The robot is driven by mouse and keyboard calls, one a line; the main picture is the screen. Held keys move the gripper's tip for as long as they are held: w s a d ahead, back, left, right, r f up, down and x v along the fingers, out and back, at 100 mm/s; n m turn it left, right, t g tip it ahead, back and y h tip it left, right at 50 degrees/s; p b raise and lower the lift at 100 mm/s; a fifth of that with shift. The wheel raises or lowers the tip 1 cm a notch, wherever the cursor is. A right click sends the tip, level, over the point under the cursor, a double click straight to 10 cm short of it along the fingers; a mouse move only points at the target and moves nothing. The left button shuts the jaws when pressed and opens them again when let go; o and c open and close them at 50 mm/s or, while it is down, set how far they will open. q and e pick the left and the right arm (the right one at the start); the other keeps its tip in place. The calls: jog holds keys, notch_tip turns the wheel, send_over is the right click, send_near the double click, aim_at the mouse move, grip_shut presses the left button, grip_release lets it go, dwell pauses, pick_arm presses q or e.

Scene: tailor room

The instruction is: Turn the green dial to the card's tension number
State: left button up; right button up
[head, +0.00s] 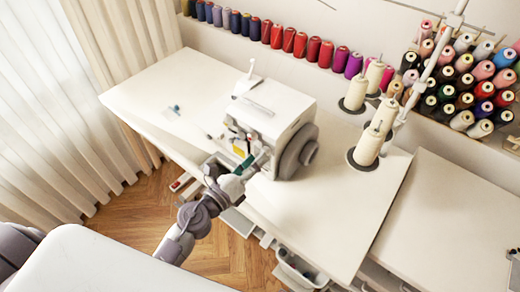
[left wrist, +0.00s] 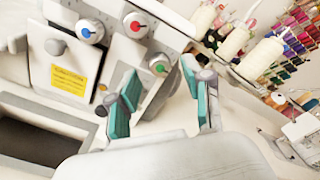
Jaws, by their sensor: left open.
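The green dial (left wrist: 160,67) is a round white knob with a green centre on the front of the white sewing machine (head: 275,112). A dial with a red centre (left wrist: 135,25) and one with a blue centre (left wrist: 90,32) sit above and to the left of it. My left gripper (left wrist: 160,72) is open, its teal-padded fingers either side of the green dial in the left wrist view; contact cannot be told. In the head view my left gripper (head: 241,168) is at the machine's front and hides the dial. My right gripper is not in view.
The machine stands on a white table (head: 335,225). Cream thread cones (head: 368,147) stand to its right, and a spool rack (head: 465,85) is at the back right. A yellow label (left wrist: 68,80) is on the machine's front. The table's left part is mostly clear.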

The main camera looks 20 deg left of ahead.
aim_at(266, 152)
pick_arm(q)
jog(key=shift+x, duration=1.35)
grip_shut()
